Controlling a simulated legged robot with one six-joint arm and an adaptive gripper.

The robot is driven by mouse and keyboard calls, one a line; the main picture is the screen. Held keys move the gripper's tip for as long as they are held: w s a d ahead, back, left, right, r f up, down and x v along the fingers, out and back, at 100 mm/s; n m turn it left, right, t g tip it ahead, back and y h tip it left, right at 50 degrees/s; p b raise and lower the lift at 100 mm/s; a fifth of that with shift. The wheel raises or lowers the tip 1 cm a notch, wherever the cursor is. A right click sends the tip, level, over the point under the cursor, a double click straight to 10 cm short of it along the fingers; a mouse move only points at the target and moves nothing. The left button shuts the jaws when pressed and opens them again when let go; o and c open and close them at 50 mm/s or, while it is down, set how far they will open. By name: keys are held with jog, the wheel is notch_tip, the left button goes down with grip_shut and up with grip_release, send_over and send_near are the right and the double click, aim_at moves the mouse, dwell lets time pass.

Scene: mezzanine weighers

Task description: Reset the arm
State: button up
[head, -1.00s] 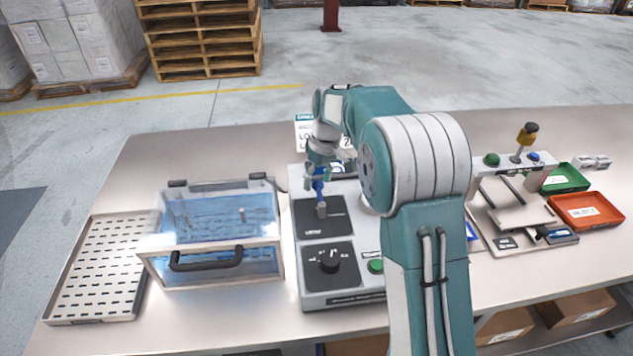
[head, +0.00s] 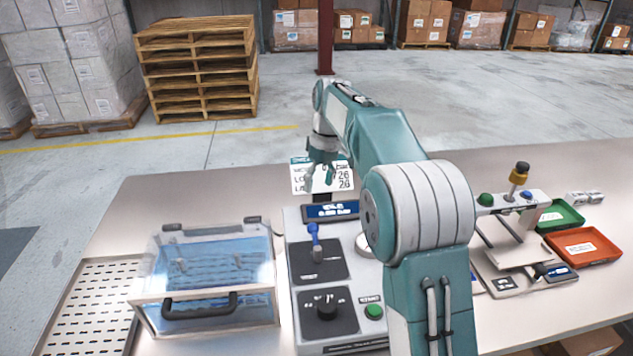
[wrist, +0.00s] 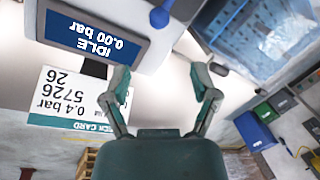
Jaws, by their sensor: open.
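My gripper (head: 321,179) is open and empty. In the head view it hangs in front of the white card, above the back edge of the grey bench machine (head: 362,293). In the wrist view its two fingers (wrist: 163,85) are spread, with nothing between them. The blue-topped piece (head: 314,240) stands upright on the machine's dark pad, apart from my gripper. The machine's display (wrist: 95,35) reads IDLE and 0.00 bar. The white card (wrist: 75,98) shows 0.4 bar and 5726 26.
A clear-lidded blue water bath (head: 205,275) stands left of the machine, beside a slotted metal tray (head: 95,300). On the right are a small press-like fixture (head: 515,250), a green tray (head: 560,215) and a red tray (head: 583,247). Pallets (head: 198,65) stand on the floor behind.

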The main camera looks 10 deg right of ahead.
jog(key=s+d+r+m+t, duration=0.15)
jog(key=s+r, duration=0.25)
jog(key=s, duration=0.4)
jog(key=s+d+r+m+t, duration=0.1)
jog(key=s+r+m+t, duration=0.1)
jog(key=s+r, duration=0.35)
jog(key=s+d+f+m+t+h, duration=0.1)
jog(key=s+f, duration=0.3)
jog(key=s, duration=0.6)
jog(key=s+d+f+m+t, duration=0.1)
jog(key=s+f, duration=0.3)
jog(key=s, duration=0.6)
jog(key=shift+s+d+f+m+t+h, duration=0.2)
jog(key=shift+m+t+h, duration=0.2)
jog(key=shift+m+t, duration=0.3)
